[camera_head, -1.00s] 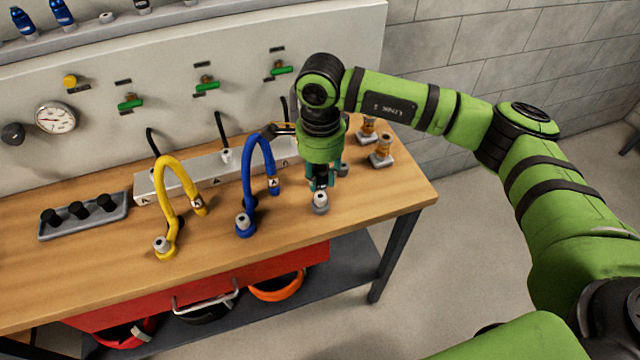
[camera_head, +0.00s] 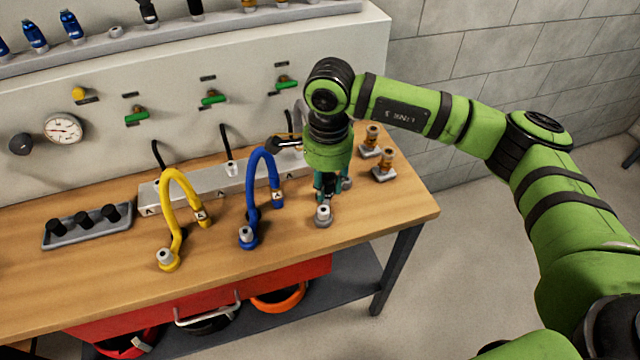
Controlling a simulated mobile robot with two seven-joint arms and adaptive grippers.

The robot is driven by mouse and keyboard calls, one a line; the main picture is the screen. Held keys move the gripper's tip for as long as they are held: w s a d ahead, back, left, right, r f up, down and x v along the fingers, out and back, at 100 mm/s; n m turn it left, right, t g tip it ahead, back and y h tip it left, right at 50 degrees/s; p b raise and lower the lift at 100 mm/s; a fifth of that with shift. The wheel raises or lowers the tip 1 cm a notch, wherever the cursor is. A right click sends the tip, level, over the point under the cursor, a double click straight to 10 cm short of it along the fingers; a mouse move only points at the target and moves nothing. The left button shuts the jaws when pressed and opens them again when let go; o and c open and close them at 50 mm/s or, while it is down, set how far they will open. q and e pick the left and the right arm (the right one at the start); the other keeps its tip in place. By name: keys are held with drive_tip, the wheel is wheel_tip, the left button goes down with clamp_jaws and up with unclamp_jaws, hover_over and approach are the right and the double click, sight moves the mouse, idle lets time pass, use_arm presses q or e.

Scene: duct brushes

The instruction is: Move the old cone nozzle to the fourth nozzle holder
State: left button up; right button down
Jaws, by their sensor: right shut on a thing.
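My right gripper (camera_head: 325,192) points down at the right part of the workbench, its fingers shut on a small part at the top of a grey hose-end fitting (camera_head: 323,216). The part is mostly hidden by the fingers; by its place it looks like the old cone nozzle, but I cannot make out its shape. The nozzle rack (camera_head: 180,35) runs along the top of the panel. Blue, black and orange nozzles stand in it. One low grey holder (camera_head: 116,31) between the blue and black ones looks empty. My left gripper is not in view.
A yellow hose (camera_head: 172,205) and a blue hose (camera_head: 253,190) arch up left of my right gripper. Two brass fittings (camera_head: 383,166) stand behind it to the right. A grey tray (camera_head: 88,228) holds black pegs. Green valves (camera_head: 213,98) and a gauge (camera_head: 63,128) stick out from the panel.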

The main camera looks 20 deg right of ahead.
drive_tip(key=s+d+r+n, duration=0.3)
drive_tip(key=s+n, duration=0.5)
drive_tip(key=n, duration=0.7)
drive_tip(key=shift+s+d+n, duration=0.3)
drive_tip(key=shift+n, duration=0.1)
drive_tip(key=shift+r, duration=0.1)
